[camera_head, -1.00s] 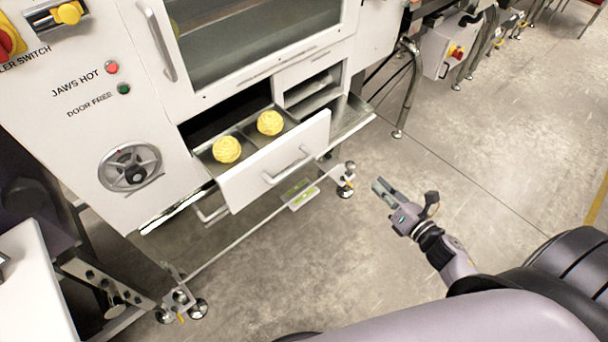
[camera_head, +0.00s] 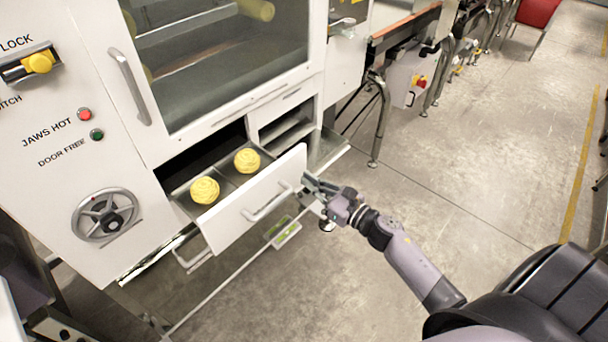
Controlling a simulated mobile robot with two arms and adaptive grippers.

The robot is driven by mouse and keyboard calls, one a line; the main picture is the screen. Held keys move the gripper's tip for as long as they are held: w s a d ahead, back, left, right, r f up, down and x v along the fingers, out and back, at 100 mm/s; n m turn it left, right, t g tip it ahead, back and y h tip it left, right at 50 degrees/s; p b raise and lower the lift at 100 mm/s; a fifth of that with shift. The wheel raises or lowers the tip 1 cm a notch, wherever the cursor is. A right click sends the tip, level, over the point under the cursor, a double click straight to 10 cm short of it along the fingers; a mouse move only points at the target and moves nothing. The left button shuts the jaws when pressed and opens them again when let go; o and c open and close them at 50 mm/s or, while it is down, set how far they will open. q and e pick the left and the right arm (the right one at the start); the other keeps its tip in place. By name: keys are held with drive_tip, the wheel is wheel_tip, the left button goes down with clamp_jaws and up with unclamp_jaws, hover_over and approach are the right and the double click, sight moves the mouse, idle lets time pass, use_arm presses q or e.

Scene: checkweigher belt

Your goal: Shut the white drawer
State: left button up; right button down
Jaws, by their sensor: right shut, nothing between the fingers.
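The white drawer (camera_head: 232,222) stands pulled out of the white machine, with a bar handle (camera_head: 268,203) on its front. Two yellow balls (camera_head: 205,190) (camera_head: 247,160) lie in its metal tray. My right gripper (camera_head: 310,183) is shut and empty at the right end of the drawer front, to the right of the handle. I cannot tell whether its fingertips touch the drawer. My left gripper is not in view.
The machine's window door (camera_head: 220,60) is above the drawer. An open slot (camera_head: 285,128) and a metal shelf (camera_head: 330,150) are right of it. A handwheel (camera_head: 105,215) is at left.

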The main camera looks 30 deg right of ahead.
drive_tip(key=shift+x, duration=1.1)
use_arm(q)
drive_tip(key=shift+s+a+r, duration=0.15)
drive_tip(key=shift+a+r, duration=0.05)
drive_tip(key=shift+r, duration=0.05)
